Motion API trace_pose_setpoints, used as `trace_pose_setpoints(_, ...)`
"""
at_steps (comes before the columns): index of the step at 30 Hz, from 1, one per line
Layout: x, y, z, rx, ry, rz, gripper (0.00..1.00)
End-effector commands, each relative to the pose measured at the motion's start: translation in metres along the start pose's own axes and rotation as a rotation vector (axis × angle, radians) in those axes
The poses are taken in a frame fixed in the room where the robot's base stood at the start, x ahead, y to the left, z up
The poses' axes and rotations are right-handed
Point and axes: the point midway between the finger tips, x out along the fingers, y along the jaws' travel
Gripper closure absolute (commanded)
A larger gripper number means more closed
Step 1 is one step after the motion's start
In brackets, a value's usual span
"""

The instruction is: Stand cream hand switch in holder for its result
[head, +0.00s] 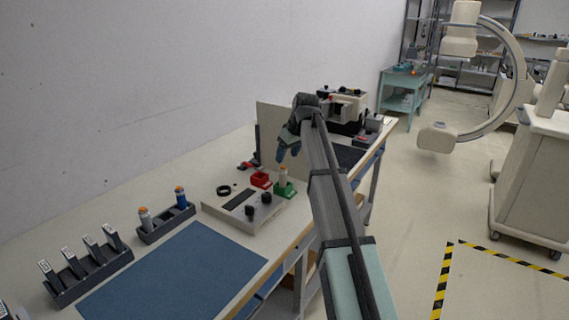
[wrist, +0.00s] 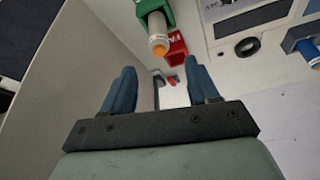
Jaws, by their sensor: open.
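A cream hand switch (head: 283,176) with an orange tip stands in the green holder (head: 284,191) at the right end of the test box. In the wrist view the hand switch (wrist: 157,32) sticks out of the green holder (wrist: 150,9). A red holder (head: 260,180) beside it looks empty; its partly visible lettering begins "FA" in the wrist view (wrist: 177,46). My gripper (head: 288,152) is above the green holder, apart from the hand switch. In the wrist view its blue fingers (wrist: 161,86) are spread with nothing held between them.
The test box (head: 225,209) carries black knobs and a dark strip. A dark rack (head: 166,225) holds a grey and a blue switch. Another rack (head: 90,277) holds several labelled pieces. The blue mat (head: 175,275) is clear. An upright beige panel (head: 272,125) stands behind my gripper.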

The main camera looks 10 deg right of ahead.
Motion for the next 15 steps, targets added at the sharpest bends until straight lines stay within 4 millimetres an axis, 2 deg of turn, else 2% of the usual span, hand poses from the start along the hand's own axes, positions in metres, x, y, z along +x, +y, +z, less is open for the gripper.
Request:
trace_pose_setpoints(1, -0.009, 0.0, 0.0, 0.0, 0.002, 0.001, 0.41)
trace_pose_setpoints(6, -0.026, 0.001, 0.0, 0.001, 0.0, 0.0, 0.41)
trace_pose_setpoints(15, -0.034, 0.0, 0.0, 0.0, 0.001, 0.0, 0.41)
